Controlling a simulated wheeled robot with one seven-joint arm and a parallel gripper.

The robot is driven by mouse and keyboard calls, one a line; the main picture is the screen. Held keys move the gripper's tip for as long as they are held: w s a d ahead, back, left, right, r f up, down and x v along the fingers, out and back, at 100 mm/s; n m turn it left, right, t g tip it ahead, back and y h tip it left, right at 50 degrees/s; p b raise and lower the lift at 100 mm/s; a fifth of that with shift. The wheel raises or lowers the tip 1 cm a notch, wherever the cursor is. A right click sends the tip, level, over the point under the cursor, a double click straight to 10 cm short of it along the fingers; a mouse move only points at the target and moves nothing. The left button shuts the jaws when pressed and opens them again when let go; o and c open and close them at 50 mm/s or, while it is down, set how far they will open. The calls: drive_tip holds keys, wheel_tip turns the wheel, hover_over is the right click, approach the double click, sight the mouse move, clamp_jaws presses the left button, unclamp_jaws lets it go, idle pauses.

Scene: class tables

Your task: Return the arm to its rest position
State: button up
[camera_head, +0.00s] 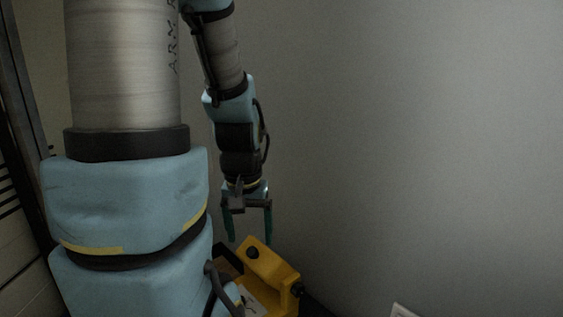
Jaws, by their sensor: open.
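My gripper (249,228) hangs from the end of my blue and grey arm, left of the picture's middle. Its two dark green fingers point down and stand apart, with nothing visible between them. The arm's thick lower column fills the left side of the view, and the thinner forearm comes down behind it to the gripper.
A plain grey wall (420,140) fills the right side. A small white fixture (401,310) shows at the bottom edge. Slatted or panelled surfaces stand at the far left, in shadow. The area right of my gripper looks clear.

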wheel_tip(320, 180, up, 13)
drive_tip(key=p, duration=1.1)
drive_tip(key=shift+r, duration=0.2)
